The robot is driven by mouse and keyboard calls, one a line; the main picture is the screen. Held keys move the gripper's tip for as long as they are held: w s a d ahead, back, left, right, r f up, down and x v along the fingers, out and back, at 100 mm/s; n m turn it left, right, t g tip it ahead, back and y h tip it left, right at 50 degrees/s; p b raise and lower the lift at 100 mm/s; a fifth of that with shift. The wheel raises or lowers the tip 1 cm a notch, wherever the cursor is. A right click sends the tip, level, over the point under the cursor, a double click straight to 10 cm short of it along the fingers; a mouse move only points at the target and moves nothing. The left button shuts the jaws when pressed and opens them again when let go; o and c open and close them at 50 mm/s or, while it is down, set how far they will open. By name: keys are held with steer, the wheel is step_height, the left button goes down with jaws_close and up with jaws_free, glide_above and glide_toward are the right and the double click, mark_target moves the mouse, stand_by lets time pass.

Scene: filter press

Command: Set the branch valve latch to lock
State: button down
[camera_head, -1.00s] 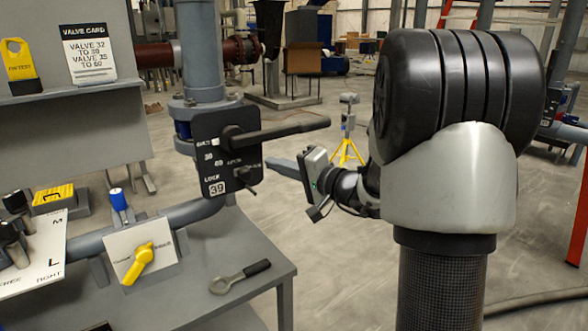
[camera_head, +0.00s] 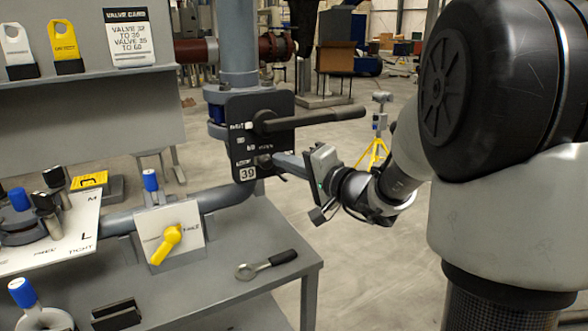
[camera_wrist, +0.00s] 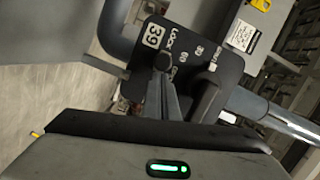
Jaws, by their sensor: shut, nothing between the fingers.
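A black valve plate (camera_head: 250,140) tagged 39 stands on the pipe at the back of the bench. It carries a long dark lever (camera_head: 315,118) reaching right and, below it, a small latch knob (camera_head: 263,161). My gripper (camera_head: 279,161) is shut and empty, its tips pointing left at the latch; I cannot tell whether they touch. In the wrist view, the plate (camera_wrist: 190,62) appears turned, with "LOCK" lettering beside 39. My fingers (camera_wrist: 164,78) end at the latch (camera_wrist: 163,62) and partly cover it; its exact setting is unclear.
The lever (camera_wrist: 209,98) lies close beside my fingers. A small yellow-handled valve (camera_head: 166,244) and a ring-ended wrench (camera_head: 266,265) are on the grey bench (camera_head: 215,290). A valve card (camera_head: 127,37) stands on the shelf above. Open floor lies right of the bench.

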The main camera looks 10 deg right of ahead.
steer(key=shift+s+a, duration=0.1)
steer(key=shift+a, duration=0.15)
steer(key=shift+d, duration=0.3)
steer(key=s+d+r, duration=0.1)
steer(key=s+d, duration=0.6)
steer(key=d, duration=0.1)
steer(key=shift+d+r, duration=0.35)
steer(key=shift+d, duration=0.05)
steer(key=shift+s, duration=0.1)
